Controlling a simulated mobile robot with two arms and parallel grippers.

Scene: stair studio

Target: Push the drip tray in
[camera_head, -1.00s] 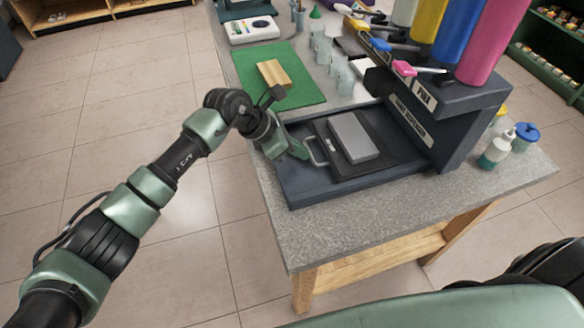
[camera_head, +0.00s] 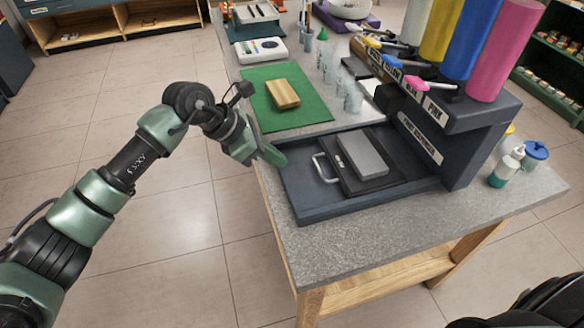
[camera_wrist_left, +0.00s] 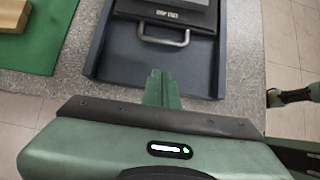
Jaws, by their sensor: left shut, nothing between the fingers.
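The drip tray (camera_head: 372,187) is a flat black tray with a light metal handle (camera_head: 321,168) on its left side. It lies in the dark blue-grey base (camera_head: 312,212) of the paint dispenser, partly out from under the dispenser body. A grey block (camera_head: 362,153) rests on it. My left gripper (camera_head: 277,156) is shut and empty at the left edge of the base, apart from the handle. In the left wrist view my fingers (camera_wrist_left: 162,87) point toward the handle (camera_wrist_left: 164,40) with a gap between. My right gripper is not in view.
A green mat (camera_head: 300,112) with a wooden block (camera_head: 283,93) lies behind the base. Several clear cups (camera_head: 353,98) stand beside the dispenser (camera_head: 450,125). A bottle (camera_head: 505,167) and a blue-lidded jar (camera_head: 535,153) stand at right. The front worktop is clear.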

